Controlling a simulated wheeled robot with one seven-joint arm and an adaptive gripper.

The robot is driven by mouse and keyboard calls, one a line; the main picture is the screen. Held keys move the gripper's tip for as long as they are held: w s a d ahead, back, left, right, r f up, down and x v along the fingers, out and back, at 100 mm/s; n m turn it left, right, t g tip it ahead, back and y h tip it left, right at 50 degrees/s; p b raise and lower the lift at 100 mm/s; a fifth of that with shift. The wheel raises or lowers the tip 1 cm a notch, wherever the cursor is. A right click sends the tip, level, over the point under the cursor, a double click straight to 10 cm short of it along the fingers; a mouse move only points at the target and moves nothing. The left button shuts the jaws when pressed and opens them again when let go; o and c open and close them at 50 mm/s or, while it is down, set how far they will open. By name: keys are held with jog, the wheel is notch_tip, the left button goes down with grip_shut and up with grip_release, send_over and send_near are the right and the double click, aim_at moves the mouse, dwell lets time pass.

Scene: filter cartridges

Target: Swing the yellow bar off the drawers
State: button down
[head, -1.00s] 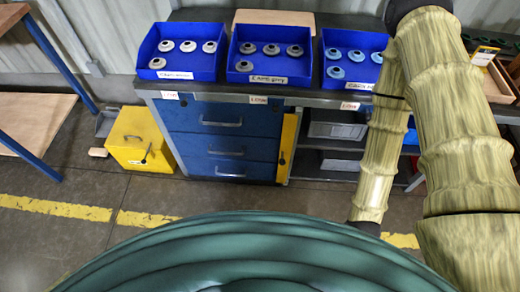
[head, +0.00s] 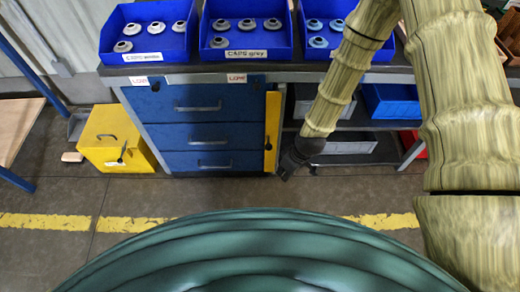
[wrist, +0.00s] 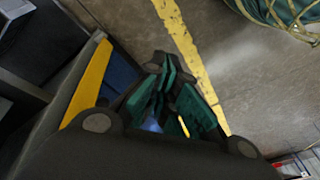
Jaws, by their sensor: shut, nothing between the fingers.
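The yellow bar (head: 271,132) stands upright along the right front edge of the blue drawers (head: 212,133). Their drawer fronts look shut. My gripper (head: 284,175) is low beside the cabinet, just right of the bar's lower end; in the head view I cannot tell whether they touch. In the wrist view the yellow bar (wrist: 91,82) lies left of my gripper (wrist: 178,92), apart from its green-padded fingers. The fingers are shut and empty. A strip of blue drawer (wrist: 119,73) shows beyond the bar.
Blue bins of caps (head: 245,42) stand on the worktop above. A yellow box (head: 115,140) sits on the floor left of the drawers. Right of the bar is an open shelf (head: 350,135) with grey and blue bins. The floor in front, with a yellow line (head: 60,222), is clear.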

aim_at(271, 147)
jog(key=w+a+r+n+b, duration=0.2)
jog(key=w+a+n+b, duration=0.1)
jog(key=w, duration=0.5)
jog(key=w+a+r+n+y+b, duration=0.1)
jog(key=w+a+r+n+b, duration=0.2)
jog(key=w, duration=0.5)
jog(key=a+n, duration=0.1)
jog(key=a, duration=0.1)
jog(key=shift+w+a+r+n, duration=0.25)
jog(key=shift+w+a+n, duration=0.05)
jog(key=shift+w+a, duration=0.1)
notch_tip(271, 147, down, 10)
jog(key=b, duration=0.1)
jog(key=shift+d, duration=0.25)
jog(key=shift+s+f, duration=0.1)
jog(key=shift+s, duration=0.05)
